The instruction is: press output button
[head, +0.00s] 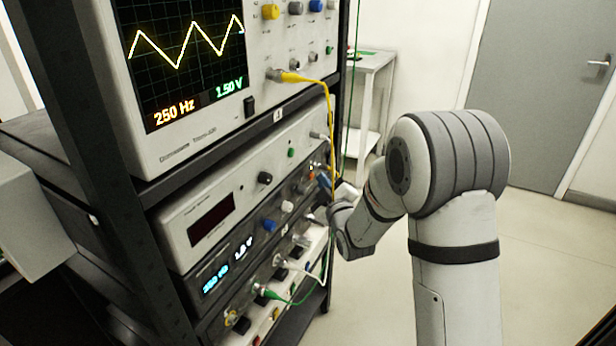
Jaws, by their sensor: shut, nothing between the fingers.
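The function generator (228,268) is a dark-faced unit in the rack with a lit blue and white readout, a blue knob (268,225) and a white knob (287,206). I cannot make out which control is its output button; the right end of its panel is small and partly behind my arm and a yellow cable. My gripper (312,217) is at the right end of the panels, shut and empty. It is too small and partly hidden to tell whether it touches anything.
An oscilloscope (160,150) above shows a yellow triangle wave, 250 Hz and 1.50 V. A yellow cable (331,120) hangs down past the panels. A green cable (290,300) loops below. A side table (372,62) stands behind; the floor (540,240) at right is clear.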

